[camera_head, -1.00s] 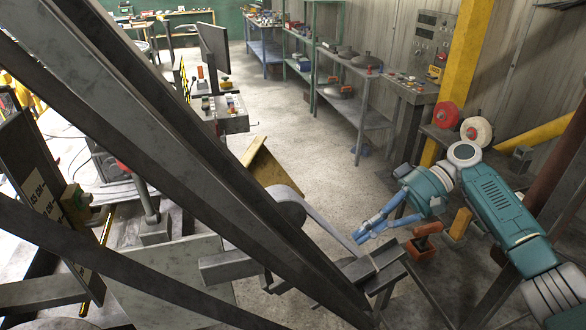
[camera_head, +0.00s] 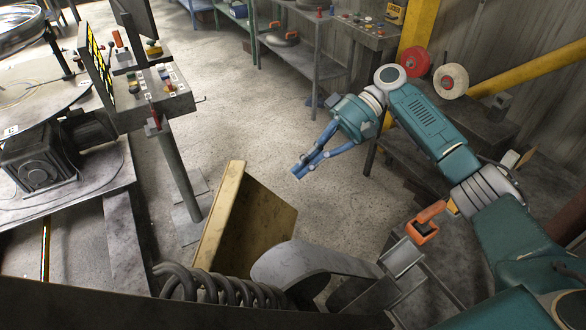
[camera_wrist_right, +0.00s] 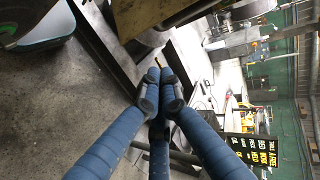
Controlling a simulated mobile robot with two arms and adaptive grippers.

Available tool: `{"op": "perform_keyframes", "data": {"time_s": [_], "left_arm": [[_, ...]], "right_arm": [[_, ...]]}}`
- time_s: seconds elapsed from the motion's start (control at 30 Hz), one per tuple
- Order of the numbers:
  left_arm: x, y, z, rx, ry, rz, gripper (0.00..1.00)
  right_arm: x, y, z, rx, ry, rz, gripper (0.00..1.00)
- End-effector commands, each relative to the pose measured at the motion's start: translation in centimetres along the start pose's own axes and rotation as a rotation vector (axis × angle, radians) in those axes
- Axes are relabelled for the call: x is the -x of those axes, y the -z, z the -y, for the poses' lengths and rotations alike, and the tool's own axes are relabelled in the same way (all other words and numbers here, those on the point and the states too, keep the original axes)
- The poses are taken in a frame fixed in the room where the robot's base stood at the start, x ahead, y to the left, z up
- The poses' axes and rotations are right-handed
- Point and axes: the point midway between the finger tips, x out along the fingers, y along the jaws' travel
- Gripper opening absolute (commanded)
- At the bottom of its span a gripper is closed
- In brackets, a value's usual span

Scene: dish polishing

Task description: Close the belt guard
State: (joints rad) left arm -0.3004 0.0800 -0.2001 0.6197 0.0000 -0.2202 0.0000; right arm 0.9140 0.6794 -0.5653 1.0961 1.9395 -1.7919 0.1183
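A tilted yellow panel (camera_head: 222,212), which looks like the belt guard, stands left of the grey belt arm (camera_head: 310,262) in the head view. Its inner face is dark yellow-brown, and its lower end is hidden behind a coil. My right gripper (camera_head: 298,172) has blue fingers and is in the air to the right of the panel, apart from it. In the right wrist view its fingertips (camera_wrist_right: 160,92) are drawn together with nothing seen between them. A brown-yellow surface (camera_wrist_right: 140,14) beyond them may be the panel. My left gripper is not in view.
A control box (camera_head: 150,95) on a post stands at left, beside a round table (camera_head: 45,95). A grey coil (camera_head: 215,286) crosses the front. An orange-handled switch (camera_head: 424,228) is at right. Shelves (camera_head: 318,65) line the back. Open floor (camera_head: 250,115) lies between.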

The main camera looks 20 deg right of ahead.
Motion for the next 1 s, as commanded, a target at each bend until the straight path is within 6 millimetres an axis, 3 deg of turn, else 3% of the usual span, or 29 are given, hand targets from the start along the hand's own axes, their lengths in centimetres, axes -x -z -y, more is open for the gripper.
{"op": "perform_keyframes", "data": {"time_s": [0.4, 0.7, 1.0], "left_arm": [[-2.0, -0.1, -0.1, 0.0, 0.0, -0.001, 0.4], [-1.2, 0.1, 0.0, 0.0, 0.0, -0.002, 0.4], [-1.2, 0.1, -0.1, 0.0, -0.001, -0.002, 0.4]], "right_arm": [[-8.9, -0.1, -0.2, 0.001, 0.001, 0.004, 0.0], [-6.4, -2.9, 0.0, -0.003, 0.0, 0.0, 0.0], [-6.2, -3.2, 0.0, -0.002, 0.002, 0.001, 0.0]]}}
